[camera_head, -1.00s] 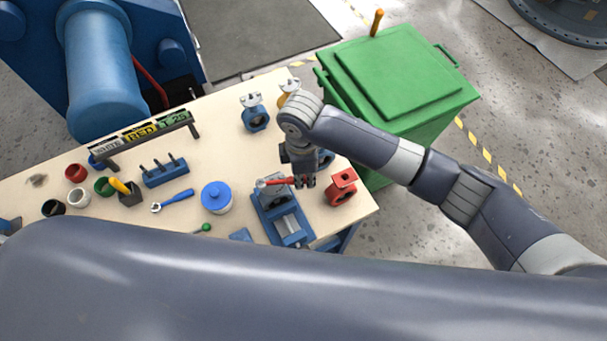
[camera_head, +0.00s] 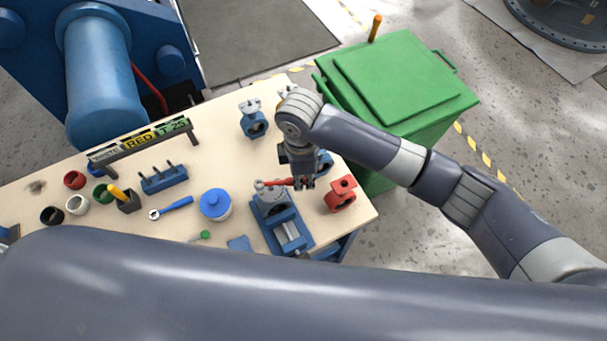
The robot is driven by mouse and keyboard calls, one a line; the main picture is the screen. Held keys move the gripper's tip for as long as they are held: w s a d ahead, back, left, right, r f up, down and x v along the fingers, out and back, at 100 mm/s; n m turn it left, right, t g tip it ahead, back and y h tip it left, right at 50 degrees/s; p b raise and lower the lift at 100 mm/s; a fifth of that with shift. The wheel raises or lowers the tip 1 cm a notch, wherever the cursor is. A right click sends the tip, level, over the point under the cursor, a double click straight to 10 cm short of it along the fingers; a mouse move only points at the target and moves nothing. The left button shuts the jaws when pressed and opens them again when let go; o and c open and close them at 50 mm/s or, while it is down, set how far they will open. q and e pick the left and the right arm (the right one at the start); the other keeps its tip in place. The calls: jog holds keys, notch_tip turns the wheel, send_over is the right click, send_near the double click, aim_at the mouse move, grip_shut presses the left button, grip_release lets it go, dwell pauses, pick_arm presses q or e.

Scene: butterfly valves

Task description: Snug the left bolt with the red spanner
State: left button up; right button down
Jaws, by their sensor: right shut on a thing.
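The red spanner (camera_head: 279,183) lies roughly level above the blue vice (camera_head: 290,236). My right gripper (camera_head: 304,183) is shut on its right end. The spanner's head points left, over the left top side of a grey valve body (camera_head: 272,201) held in the vice. The left bolt is too small to make out, and I cannot tell whether the spanner's head is seated on it. My left gripper is not in view; a large arm link of mine covers the bottom of the picture.
A red valve (camera_head: 341,195) stands right of the vice. A blue valve (camera_head: 254,124) stands behind. A blue-lidded jar (camera_head: 215,205), a blue spanner (camera_head: 172,208) and several small cups lie left on the table (camera_head: 222,155). A green bin (camera_head: 400,85) stands behind the right arm.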

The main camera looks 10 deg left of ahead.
jog(key=shift+r, duration=2.5)
